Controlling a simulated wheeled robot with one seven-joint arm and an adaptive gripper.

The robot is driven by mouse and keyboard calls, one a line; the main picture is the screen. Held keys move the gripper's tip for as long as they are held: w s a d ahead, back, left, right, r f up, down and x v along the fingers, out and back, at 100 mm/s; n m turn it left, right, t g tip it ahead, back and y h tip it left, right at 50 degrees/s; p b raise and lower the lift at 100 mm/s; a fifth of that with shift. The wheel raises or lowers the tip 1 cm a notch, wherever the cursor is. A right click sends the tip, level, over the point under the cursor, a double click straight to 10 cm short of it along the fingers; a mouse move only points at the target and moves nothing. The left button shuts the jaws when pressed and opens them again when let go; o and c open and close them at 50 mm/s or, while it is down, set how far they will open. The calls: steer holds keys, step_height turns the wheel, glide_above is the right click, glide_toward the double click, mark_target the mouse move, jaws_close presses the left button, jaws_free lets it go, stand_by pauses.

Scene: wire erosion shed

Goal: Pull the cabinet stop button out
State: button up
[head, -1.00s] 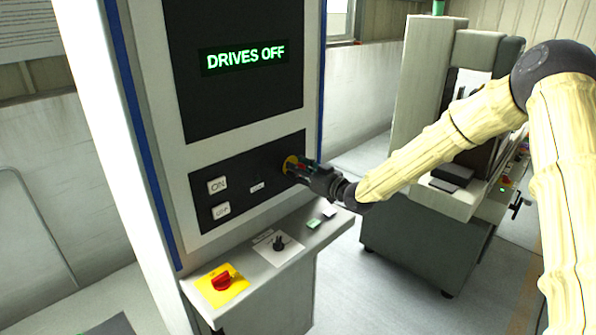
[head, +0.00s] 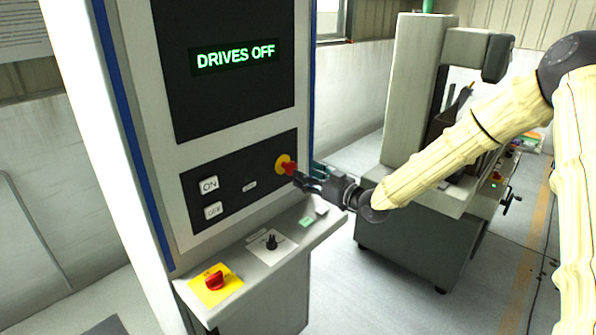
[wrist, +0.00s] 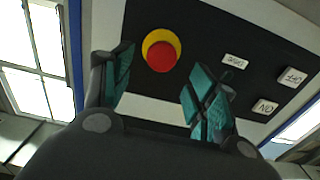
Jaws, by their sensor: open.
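The cabinet stop button (head: 287,166) is a red mushroom head on a yellow round plate, on the cabinet's dark control panel. It also shows in the wrist view (wrist: 162,56), ahead of the fingers and between their lines. My gripper (head: 312,177) is just right of the button, with its fingers pointing at the panel. In the wrist view my gripper (wrist: 160,90) has its teal-padded fingers spread apart with nothing between them. A gap shows between the fingertips and the red head.
The ON button (head: 209,185) and another white button (head: 213,210) are left on the panel. Below, a sloped ledge carries a red rotary switch (head: 215,281) on yellow and a black knob (head: 271,241). A grey machine (head: 410,215) stands at the right, with clear floor between.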

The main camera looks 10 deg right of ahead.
mark_target(306, 246)
steer(key=shift+v, duration=2.75)
steer(key=s+a+f+m+g+h, duration=0.1)
steer(key=s+f, duration=0.1)
steer(key=f, duration=0.4)
steer(key=s+a+f+g+h+b, duration=0.1)
steer(key=s+f, duration=0.1)
steer(key=f, duration=0.4)
steer(key=s+a+f+m+g, duration=0.1)
steer(key=s+a+f, duration=0.1)
steer(key=f, duration=0.4)
steer(key=shift+s+f+m+h+b, duration=0.25)
steer(key=shift+s+m+h+b, duration=0.05)
steer(key=shift+h+b, duration=0.1)
steer(key=s+a+f+m+g+h+b, duration=0.1)
steer(key=s+f+m+g+h+b, duration=0.4)
steer(key=s+f, duration=2.1)
steer(key=s+d+f+g+h, duration=0.1)
steer(key=s+f+g, duration=0.2)
steer(key=s, duration=0.5)
steer(key=s+d+f+g+h, duration=0.1)
steer(key=s+f+g, duration=0.2)
steer(key=s, duration=0.6)
steer(key=shift+s+d+n+g, duration=0.15)
steer(key=shift+s+n+g, duration=0.15)
steer(key=shift+g, duration=0.2)
steer(key=shift+r, duration=0.1)
